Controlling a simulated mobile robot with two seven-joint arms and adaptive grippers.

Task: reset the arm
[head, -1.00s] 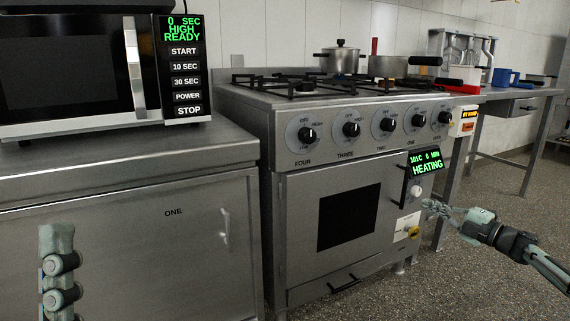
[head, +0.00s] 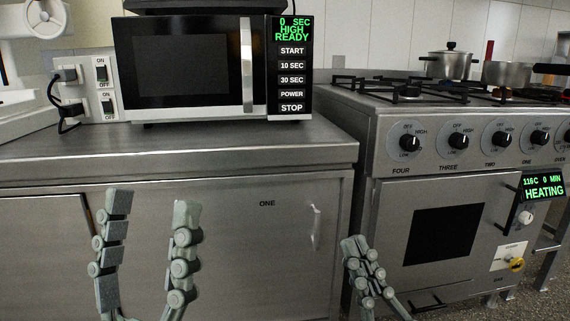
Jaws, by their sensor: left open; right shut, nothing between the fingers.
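My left gripper (head: 152,200) is at the bottom left of the head view. Its two jointed grey fingers point up and stand wide apart, with nothing between them. It is in front of the cabinet marked ONE. My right gripper (head: 356,245) is at the bottom, right of centre, in front of the gap between cabinet and oven. Its fingers are together, pointing up, and hold nothing. Most of both arms is below the picture edge.
A microwave (head: 192,70) stands on the steel counter (head: 230,147), beside switched sockets (head: 88,88). At right is a gas cooker with knobs, a pot (head: 449,64) and an oven (head: 442,235); its display (head: 543,189) reads HEATING.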

